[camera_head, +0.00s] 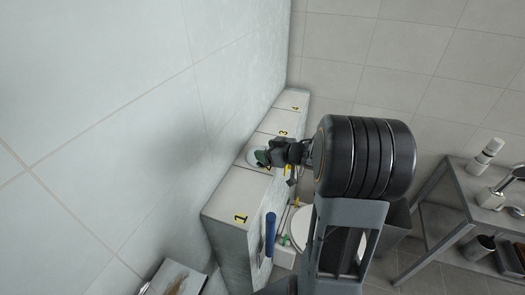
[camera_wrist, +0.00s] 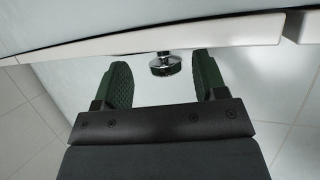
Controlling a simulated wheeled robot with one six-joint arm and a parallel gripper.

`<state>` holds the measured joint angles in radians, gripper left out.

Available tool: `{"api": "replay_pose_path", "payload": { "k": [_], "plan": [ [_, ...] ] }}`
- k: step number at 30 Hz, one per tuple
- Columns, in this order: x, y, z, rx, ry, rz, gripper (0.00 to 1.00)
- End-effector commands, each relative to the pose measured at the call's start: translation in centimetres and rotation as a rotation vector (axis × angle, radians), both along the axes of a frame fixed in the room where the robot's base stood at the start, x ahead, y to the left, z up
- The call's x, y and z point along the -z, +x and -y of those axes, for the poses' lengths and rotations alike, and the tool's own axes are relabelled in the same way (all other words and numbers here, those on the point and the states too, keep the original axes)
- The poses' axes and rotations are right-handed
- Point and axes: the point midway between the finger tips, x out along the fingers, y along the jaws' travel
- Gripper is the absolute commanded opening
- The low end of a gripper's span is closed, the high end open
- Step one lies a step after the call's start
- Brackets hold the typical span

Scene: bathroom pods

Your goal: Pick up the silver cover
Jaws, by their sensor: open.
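A small round chrome piece (camera_wrist: 166,66), which looks like the silver cover, shows in the wrist view at the edge of a white panel. My gripper (camera_wrist: 162,80) is open, with one green ridged finger on each side of the piece and a gap on both sides. I cannot tell how deep the piece lies between the fingers. In the head view my gripper (camera_head: 263,157) is over the tiled ledge (camera_head: 236,190), at its second section, close to the wall. The cover is not clearly visible there, where my gripper and arm block the view.
The ledge has yellow number labels, with label 1 (camera_head: 240,218) nearest. A blue-handled tool (camera_head: 270,234) is against its front side. A white toilet (camera_head: 300,226) is partly behind my arm. A metal shelf (camera_head: 455,205) with bottles and cups stands at right.

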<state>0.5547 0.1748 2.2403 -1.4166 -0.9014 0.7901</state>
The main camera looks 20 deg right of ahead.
Motion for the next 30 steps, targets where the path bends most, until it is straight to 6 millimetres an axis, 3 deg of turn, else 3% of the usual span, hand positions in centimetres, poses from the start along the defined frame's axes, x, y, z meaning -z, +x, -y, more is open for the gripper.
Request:
{"api": "replay_pose_path", "payload": {
  "k": [10, 27, 30],
  "plan": [
    [0.08, 0.35, -0.68, 0.000, -0.004, 0.003, 0.65],
    [0.35, 0.61, -0.18, 0.000, 0.000, -0.001, 0.12],
    [0.33, 0.61, -0.19, 0.000, 0.001, 0.000, 0.09]
  ]
}}
